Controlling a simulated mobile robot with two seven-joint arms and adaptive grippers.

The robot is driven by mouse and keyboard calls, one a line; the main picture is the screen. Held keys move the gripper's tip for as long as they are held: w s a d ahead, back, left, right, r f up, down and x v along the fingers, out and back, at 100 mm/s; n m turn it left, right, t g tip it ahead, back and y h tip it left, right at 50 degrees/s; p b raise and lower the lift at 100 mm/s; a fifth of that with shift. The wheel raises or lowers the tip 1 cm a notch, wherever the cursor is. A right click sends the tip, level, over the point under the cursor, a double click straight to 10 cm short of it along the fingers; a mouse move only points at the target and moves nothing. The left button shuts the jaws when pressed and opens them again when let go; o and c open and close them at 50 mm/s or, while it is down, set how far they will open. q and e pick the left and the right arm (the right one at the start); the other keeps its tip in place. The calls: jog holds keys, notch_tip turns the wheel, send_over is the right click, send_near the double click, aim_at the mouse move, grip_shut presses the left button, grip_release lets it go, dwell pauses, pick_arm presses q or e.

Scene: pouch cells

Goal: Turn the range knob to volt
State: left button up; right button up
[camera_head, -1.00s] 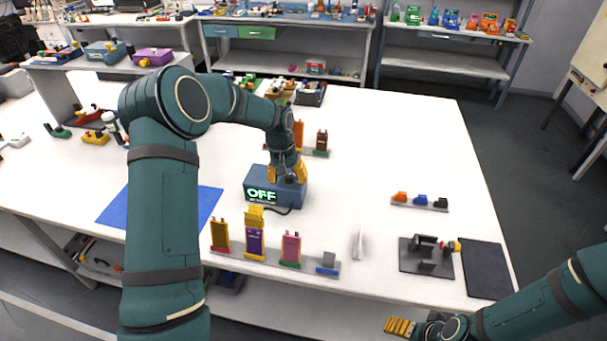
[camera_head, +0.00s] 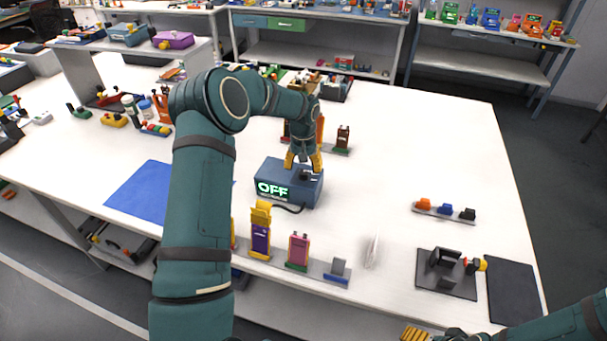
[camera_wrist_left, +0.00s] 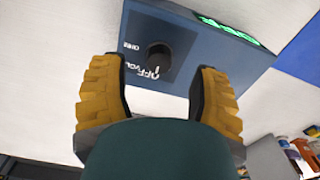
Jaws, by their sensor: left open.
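The blue meter box (camera_head: 290,182) stands on the white table, with its green display reading OFF. Its black range knob (camera_wrist_left: 159,57) shows in the left wrist view, beside white lettering that reads OFF and what looks like VOL. My left gripper (camera_head: 303,165) is over the top of the box, pointing down. In the left wrist view its yellow fingers (camera_wrist_left: 158,95) are apart, one on each side of the knob's line, with no contact visible. My right gripper (camera_head: 415,335) is at the bottom edge, mostly cut off, so its opening cannot be judged.
A rack (camera_head: 318,272) with upright pouch cells, one purple and one pink, stands in front of the box. A blue mat (camera_head: 140,190) lies to the left. A dark fixture (camera_head: 446,272) and black pad (camera_head: 512,292) are at right. The table's right middle is mostly clear.

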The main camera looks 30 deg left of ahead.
aim_at(303, 173)
pick_arm(q)
jog(key=shift+f, duration=1.7)
grip_shut()
jog(key=m, duration=0.8)
jog(key=shift+m, duration=0.6)
